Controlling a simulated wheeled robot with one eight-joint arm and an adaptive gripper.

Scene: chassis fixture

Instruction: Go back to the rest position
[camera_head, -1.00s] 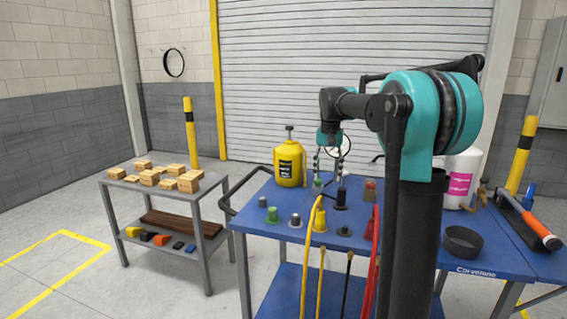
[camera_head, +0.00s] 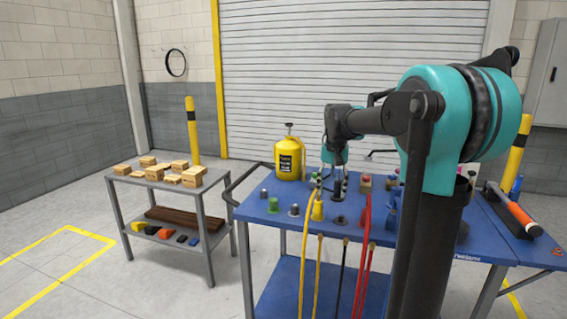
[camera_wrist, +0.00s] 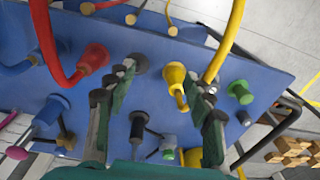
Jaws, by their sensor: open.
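My gripper (camera_head: 328,181) is above the back middle of the blue cart (camera_head: 275,216), and its fingers point down. In the wrist view my gripper (camera_wrist: 163,84) has its two green and black fingers spread well apart with nothing held between them. A black fitting (camera_wrist: 138,125) shows below in the gap. A yellow fitting with a yellow hose (camera_wrist: 176,80) lies beside one finger, and a red fitting with a red hose (camera_wrist: 92,58) is beyond the other. I cannot tell whether the fingers touch any fitting.
A yellow jug (camera_head: 289,158) stands at the cart's back left. Several small fittings cover the top. An orange-handled tool (camera_head: 515,210) lies at the right. A grey shelf cart (camera_head: 205,188) with wooden boxes stands left. My arm hides part of the blue cart's right side.

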